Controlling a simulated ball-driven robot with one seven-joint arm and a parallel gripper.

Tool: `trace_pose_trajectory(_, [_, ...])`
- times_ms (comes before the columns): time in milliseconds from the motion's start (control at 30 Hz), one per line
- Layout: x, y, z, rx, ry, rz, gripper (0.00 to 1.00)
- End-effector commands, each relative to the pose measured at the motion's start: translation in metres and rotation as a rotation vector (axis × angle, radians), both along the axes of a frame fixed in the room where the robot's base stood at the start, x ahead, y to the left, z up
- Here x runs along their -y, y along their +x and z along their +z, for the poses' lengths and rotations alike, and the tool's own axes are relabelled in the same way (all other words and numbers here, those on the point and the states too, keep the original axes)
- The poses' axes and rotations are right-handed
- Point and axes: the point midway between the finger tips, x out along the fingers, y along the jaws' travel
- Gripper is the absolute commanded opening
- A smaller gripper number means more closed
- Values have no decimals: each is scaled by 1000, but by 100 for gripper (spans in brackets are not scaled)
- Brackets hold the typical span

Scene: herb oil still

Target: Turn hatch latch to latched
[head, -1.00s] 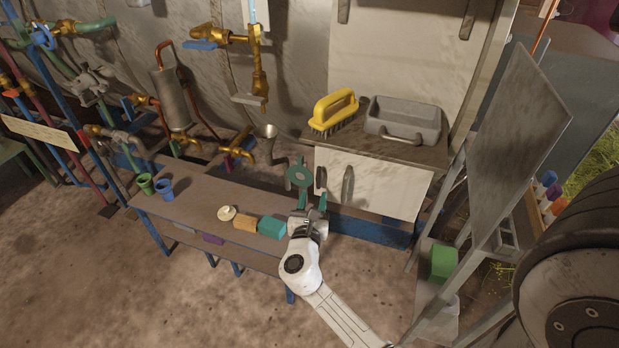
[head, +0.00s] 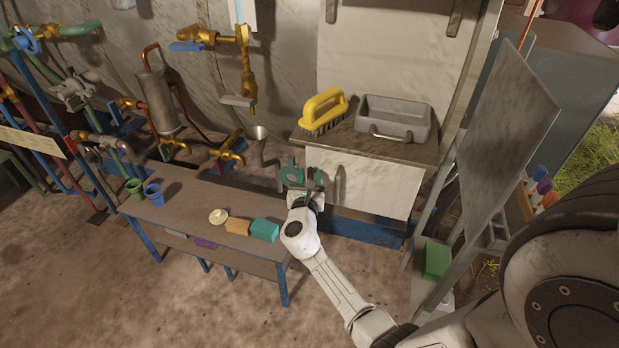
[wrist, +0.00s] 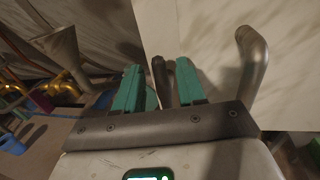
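The white hatch cabinet (head: 375,185) stands at the back, right of the bench. In the wrist view its pale front (wrist: 220,45) fills the upper right. A short dark bar (wrist: 158,72), seemingly the latch, shows between my gripper's teal fingers. A longer grey handle (wrist: 252,65) is to its right; it also shows in the head view (head: 338,183). My gripper (wrist: 158,68) is open, its fingers on either side of the dark bar, closer on the right. I cannot tell whether they touch it. In the head view my gripper (head: 305,178) is in front of the cabinet's left part.
A yellow brush (head: 324,112) and grey tub (head: 394,118) sit on the cabinet top. The bench (head: 190,208) at left holds two cups and several small items. A metal funnel (wrist: 62,48) is left of my gripper. A grey panel (head: 505,155) stands at right.

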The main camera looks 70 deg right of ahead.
Motion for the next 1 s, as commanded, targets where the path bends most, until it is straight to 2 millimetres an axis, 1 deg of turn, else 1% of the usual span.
trace_pose_trajectory(33, [0, 0, 0, 0, 0, 0, 34])
trace_pose_trajectory(67, [0, 0, 0, 0, 0, 0, 32])
trace_pose_trajectory(400, [0, 0, 0, 0, 0, 0, 0])
trace_pose_trajectory(767, [-1, -1, -3, 21, 2, 0, 0])
trace_pose_trajectory(1000, [-1, -3, -8, 134, 9, 1, 0])
